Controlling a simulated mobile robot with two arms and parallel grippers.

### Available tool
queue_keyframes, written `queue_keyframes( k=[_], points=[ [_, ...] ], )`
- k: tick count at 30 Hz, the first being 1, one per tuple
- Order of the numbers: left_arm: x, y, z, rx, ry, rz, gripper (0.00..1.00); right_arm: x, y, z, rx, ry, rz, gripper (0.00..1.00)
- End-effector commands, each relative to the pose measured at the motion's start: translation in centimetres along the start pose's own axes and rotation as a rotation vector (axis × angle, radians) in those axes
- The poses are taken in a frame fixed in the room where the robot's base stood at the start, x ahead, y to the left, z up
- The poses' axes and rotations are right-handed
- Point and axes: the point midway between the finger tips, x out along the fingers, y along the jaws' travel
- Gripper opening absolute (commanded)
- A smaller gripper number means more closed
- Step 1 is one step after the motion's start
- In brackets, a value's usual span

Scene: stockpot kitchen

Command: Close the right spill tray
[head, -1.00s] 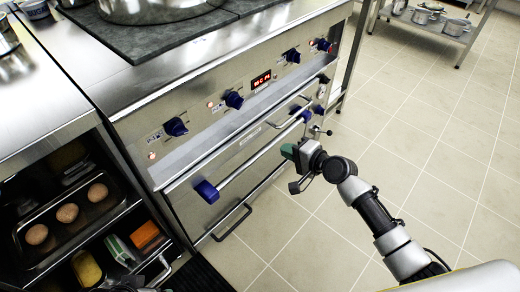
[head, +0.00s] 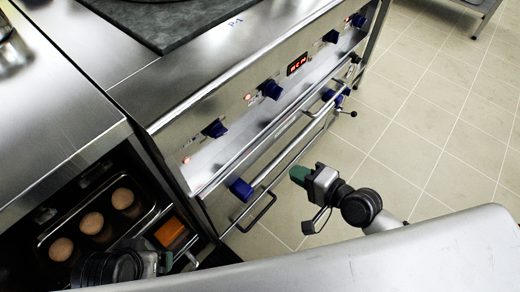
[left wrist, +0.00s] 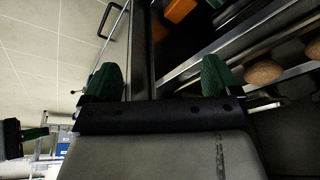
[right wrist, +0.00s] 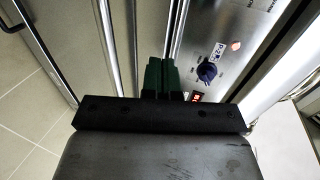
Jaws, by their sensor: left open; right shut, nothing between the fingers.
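The stove front (head: 225,105) crosses the head view, with blue knobs and a red display. A long shiny metal ledge with a bar-like front edge (head: 285,118) sticks out below the knobs; I cannot tell for sure which part is the right spill tray. My right gripper (head: 298,174) is shut and empty, in front of the stove's lower front. In the right wrist view its green fingertips (right wrist: 161,68) lie across a bright metal strip, with a knob (right wrist: 207,72) beside them; contact is unclear. My left gripper (left wrist: 160,78) is open and empty, low at the rack.
A rack at the lower left holds a dark tray (head: 48,240) of round brown items and an orange box (head: 170,233). A blue-ended oven bar (head: 242,190) and a black bow handle (head: 262,212) stick out from the stove. Tiled floor (head: 420,120) is free at right.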

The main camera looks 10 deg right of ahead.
Motion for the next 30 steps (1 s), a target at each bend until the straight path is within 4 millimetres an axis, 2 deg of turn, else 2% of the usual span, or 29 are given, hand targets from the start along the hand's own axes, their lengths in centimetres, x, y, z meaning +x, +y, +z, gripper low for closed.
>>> queue_keyframes(
  k=[3, 11, 15, 21, 30],
  points=[
    [0.5, 0.2, 0.2, -0.007, -0.001, 0.007, 0.91, 2.8, 0.0, 0.0, 0.004, 0.001, -0.007, 0.0],
    [1.5, 0.4, 0.5, -0.011, -0.003, 0.01, 0.91, 8.2, -0.1, 0.0, 0.002, 0.0, -0.006, 0.0],
    [1.8, 0.3, -0.8, -0.002, 0.074, 0.007, 0.91, 10.1, -0.8, 0.0, 0.001, 0.001, -0.003, 0.0],
    [1.8, 0.5, -2.0, 0.0, 0.14, 0.01, 0.91, 11.3, -1.2, 0.0, 0.0, 0.0, -0.001, 0.0],
    [1.8, 0.5, -2.1, 0.0, 0.147, 0.01, 0.91, 11.4, -1.2, 0.0, 0.0, 0.0, 0.0, 0.0]
  ],
)
